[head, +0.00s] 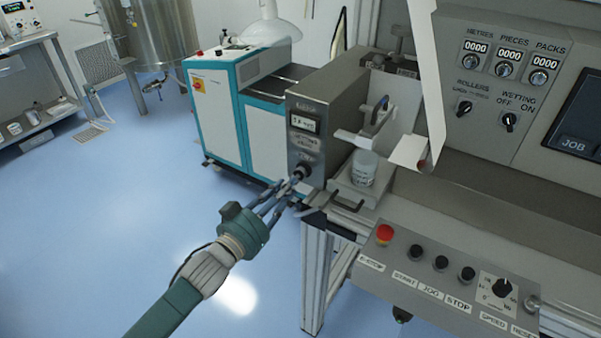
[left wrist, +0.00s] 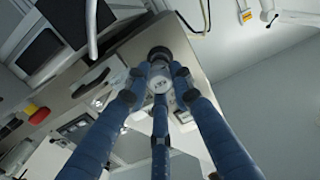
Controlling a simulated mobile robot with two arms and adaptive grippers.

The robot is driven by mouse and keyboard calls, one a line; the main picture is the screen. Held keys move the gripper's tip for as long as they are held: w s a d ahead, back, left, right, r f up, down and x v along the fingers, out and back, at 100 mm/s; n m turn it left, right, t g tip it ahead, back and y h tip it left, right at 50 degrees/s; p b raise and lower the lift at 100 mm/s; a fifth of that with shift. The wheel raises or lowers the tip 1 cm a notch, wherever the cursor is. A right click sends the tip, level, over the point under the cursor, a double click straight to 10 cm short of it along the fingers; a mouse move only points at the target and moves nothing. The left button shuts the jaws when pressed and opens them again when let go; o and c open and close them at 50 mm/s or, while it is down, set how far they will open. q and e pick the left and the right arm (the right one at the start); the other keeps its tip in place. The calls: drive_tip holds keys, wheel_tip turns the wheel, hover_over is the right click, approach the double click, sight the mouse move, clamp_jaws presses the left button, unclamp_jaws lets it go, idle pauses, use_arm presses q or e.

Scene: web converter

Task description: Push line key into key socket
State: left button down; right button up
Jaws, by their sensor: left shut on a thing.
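My left gripper (head: 294,184) reaches up to the front of the grey box on the machine. Its fingers are shut on the line key (left wrist: 159,80), a small pale round-headed piece that shows between the fingertips in the left wrist view. The dark round key socket (head: 304,169) is on the lower front of the grey box, and it also shows in the left wrist view (left wrist: 160,53). The key is at the socket and roughly in line with it. The fingers hide much of the key, and I cannot tell how deep it sits. My right gripper is not in view.
The grey box (head: 303,142) carries a small display (head: 305,123). A control panel with a red button (head: 384,234) juts out below. The blue floor at left is free.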

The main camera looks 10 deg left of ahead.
use_arm(q)
drive_tip(key=p+v, duration=0.3)
drive_tip(key=v, duration=0.4)
drive_tip(key=shift+s+a, duration=0.15)
drive_tip(key=shift+s, duration=0.2)
idle(0.5)
drive_tip(key=shift+r, duration=0.1)
